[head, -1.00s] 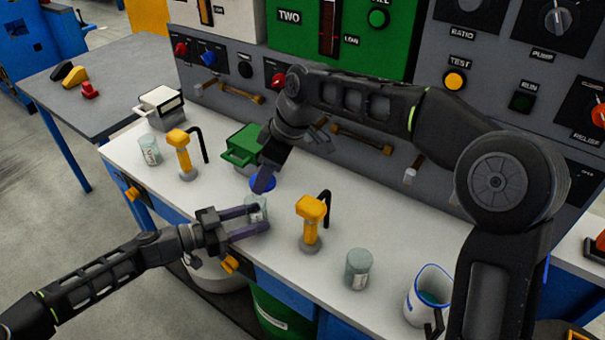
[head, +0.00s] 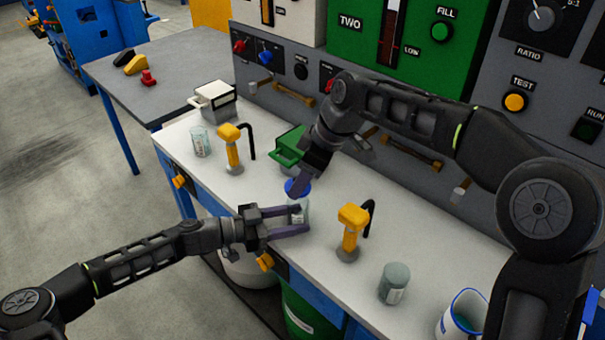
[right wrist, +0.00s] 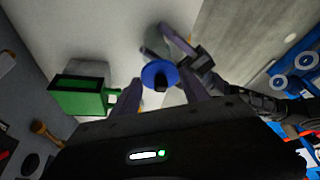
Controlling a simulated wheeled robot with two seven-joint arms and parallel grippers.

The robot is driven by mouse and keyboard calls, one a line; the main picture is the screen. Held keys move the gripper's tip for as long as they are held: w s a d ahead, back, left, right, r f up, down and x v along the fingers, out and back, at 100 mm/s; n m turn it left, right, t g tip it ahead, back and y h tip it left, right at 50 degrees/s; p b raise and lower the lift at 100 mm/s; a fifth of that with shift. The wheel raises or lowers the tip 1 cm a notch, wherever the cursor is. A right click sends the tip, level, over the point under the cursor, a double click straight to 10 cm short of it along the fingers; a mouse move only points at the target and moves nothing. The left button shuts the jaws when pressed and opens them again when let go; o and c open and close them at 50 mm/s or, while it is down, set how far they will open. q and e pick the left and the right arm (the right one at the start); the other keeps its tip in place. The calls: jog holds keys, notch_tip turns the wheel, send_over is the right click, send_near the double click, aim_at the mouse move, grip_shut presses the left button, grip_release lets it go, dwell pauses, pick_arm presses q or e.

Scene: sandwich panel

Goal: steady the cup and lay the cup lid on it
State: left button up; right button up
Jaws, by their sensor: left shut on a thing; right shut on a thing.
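The clear grey cup (head: 300,213) stands upright on the white bench in the head view. My left gripper (head: 296,220) is shut on it, one finger on each side. The blue lid (head: 297,188) is held by my right gripper (head: 305,180), just above and behind the cup's rim in the head view. In the right wrist view the lid (right wrist: 153,70) shows its dark knob between the fingers of my right gripper (right wrist: 161,86). The cup (right wrist: 154,42) is partly hidden behind the lid there. A gap between lid and rim cannot be judged exactly.
A yellow tap (head: 352,225) stands right of the cup, and another yellow tap (head: 231,140) stands left. A green box (head: 289,148) is behind the lid.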

jog(key=shift+f, duration=2)
jog(key=shift+f, duration=0.15)
jog(key=o, duration=1.9)
jog(key=shift+r, duration=3.55)
